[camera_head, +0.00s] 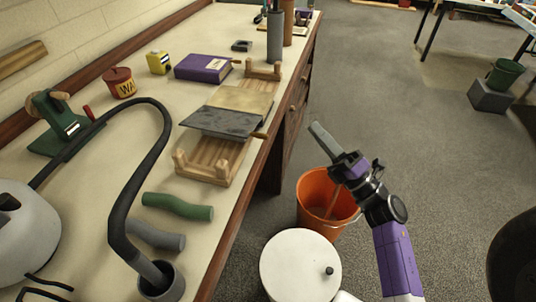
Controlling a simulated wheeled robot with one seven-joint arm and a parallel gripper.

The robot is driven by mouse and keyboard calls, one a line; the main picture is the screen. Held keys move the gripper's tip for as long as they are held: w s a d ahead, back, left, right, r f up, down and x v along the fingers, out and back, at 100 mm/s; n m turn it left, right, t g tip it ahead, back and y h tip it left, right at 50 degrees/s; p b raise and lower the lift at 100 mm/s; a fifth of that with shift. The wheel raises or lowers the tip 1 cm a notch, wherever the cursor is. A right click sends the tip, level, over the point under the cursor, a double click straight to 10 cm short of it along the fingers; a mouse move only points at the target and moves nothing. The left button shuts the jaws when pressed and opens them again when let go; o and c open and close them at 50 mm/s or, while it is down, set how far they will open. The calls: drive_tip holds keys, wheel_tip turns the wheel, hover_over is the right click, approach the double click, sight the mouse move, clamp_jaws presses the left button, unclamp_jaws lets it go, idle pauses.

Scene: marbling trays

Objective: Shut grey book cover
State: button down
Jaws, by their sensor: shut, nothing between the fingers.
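A book lies open on a wooden cradle (212,158) near the bench's right edge. Its grey, dark-speckled cover (222,122) lies spread out on the near side. The tan part of the book (242,101) lies on the far side, also flat. My gripper (318,131) is shut and empty. It is to the right of the book, out past the bench edge and apart from the book, pointing up and left. The underside of the cover is hidden.
A purple book (203,68), yellow box (158,63) and red tin (120,83) stand behind the cradle. Green (177,206) and grey (155,235) rolls lie in front, near a black hose (130,180). An orange bucket (312,205) stands on the floor below my gripper.

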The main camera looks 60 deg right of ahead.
wheel_tip(320, 180, down, 9)
drive_tip(key=w+a+n+g+y, duration=0.25)
drive_tip(key=n+y, duration=0.55)
drive_tip(key=n, duration=0.5)
drive_tip(key=shift+g, duration=0.45)
drive_tip(key=x, duration=0.9)
drive_tip(key=shift+a+p, duration=0.3)
drive_tip(key=shift+p, duration=0.1)
